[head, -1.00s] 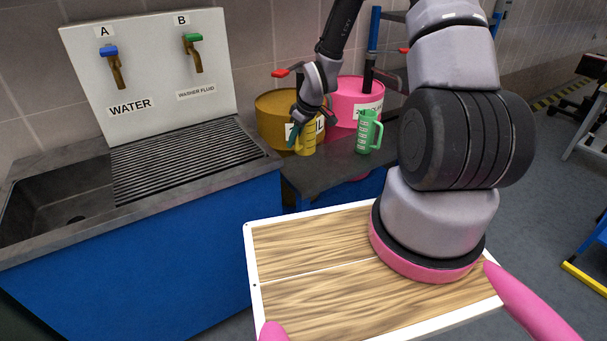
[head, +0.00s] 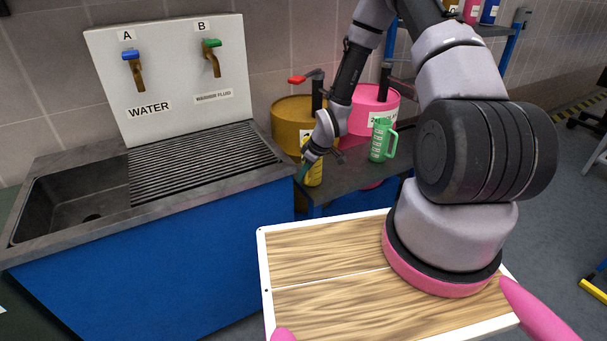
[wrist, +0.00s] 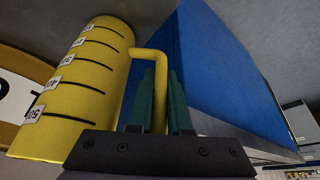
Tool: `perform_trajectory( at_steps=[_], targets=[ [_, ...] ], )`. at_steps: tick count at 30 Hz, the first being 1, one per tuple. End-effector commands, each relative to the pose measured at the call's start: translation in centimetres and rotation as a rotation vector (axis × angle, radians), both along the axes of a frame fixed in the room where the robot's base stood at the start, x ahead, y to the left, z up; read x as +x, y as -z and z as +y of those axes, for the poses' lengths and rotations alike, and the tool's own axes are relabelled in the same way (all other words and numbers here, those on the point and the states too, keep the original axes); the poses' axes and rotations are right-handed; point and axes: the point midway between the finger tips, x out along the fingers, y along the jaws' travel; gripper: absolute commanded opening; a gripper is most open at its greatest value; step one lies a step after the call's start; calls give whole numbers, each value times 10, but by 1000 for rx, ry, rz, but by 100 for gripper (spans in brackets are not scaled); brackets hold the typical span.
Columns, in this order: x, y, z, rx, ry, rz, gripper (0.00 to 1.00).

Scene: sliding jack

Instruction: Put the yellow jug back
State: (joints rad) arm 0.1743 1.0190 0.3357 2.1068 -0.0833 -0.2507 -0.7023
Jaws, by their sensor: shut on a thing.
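The yellow jug (head: 313,174) is near the front left of the dark bench, between the sink unit and the green jug, partly hidden by my gripper in the head view. In the wrist view the yellow jug (wrist: 78,88) shows its measuring marks and its side handle. My gripper (wrist: 160,88) is shut on that handle, with its green fingers on either side. In the head view my gripper (head: 307,163) reaches down at the jug's left side. Whether the jug's base touches the bench is hard to tell.
A green jug (head: 380,141) stands on the bench (head: 345,178) to the right. A brown drum (head: 291,121) and a pink drum (head: 375,105) with taps stand behind. The sink unit (head: 150,250) is directly left, its blue side close to the jug.

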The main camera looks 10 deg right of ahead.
Motion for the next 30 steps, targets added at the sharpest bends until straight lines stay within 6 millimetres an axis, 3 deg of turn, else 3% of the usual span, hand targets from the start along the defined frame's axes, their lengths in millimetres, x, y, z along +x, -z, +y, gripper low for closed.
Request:
perform_trajectory(
  at_steps=[7, 8, 9, 10, 22, 30],
  targets=[
    [0, 3, 0, 0, 0, 0, 0],
    [0, 3, 0, 0, 0, 0, 24],
    [0, 2, 0, 0, 0, 0, 40],
    [0, 2, 0, 0, 1, 0, 47],
    [0, -4, -1, 0, 1, 0, 47],
    [-13, -50, -17, 0, 3, -2, 47]
  ],
)
